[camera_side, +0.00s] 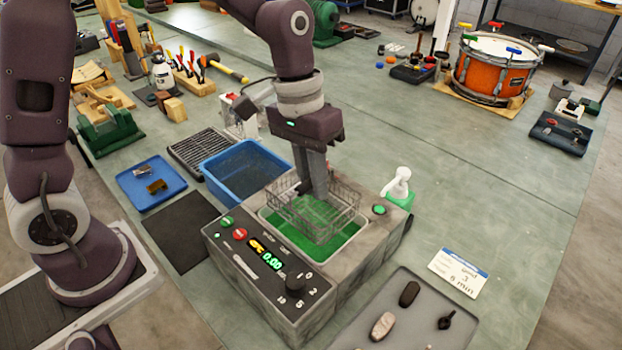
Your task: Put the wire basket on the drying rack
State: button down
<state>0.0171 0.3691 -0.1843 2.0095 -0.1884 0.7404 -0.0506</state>
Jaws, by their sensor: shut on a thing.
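The wire basket (345,204) is a small grey wire mesh box. It sits in or just above the green-lined tank of the grey cleaning machine (318,283); I cannot tell whether it touches the bottom. My gripper (318,196) points down into the basket and is shut on it; the fingertips are partly hidden by the mesh. The drying rack (200,151) is a dark slatted tray lying flat on the bench, left of and behind the blue tub. It looks empty.
A blue tub (212,165) stands between the machine and the rack. A blue tray (136,195) with small parts and a dark mat (180,240) lie left. A white pump bottle (398,187) stands right of the tank.

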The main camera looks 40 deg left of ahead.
notch_tip(320, 180, up, 5)
jog(key=shift+r, duration=0.15)
jog(key=w+a, duration=0.4)
jog(key=a, duration=1.1)
jog(key=w+a, duration=0.4)
jog(key=a, duration=1)
jog(key=s+a, duration=0.3)
jog(key=a, duration=0.4)
jog(key=s+a, duration=0.3)
jog(key=a, duration=0.5)
notch_tip(320, 180, down, 17)
jog(key=shift+w+d+r, duration=0.15)
jog(key=shift+r, duration=0.05)
jog(key=c, duration=1.4)
grip_release()
jog(key=shift+c, duration=0.2)
jog(key=shift+r, duration=0.1)
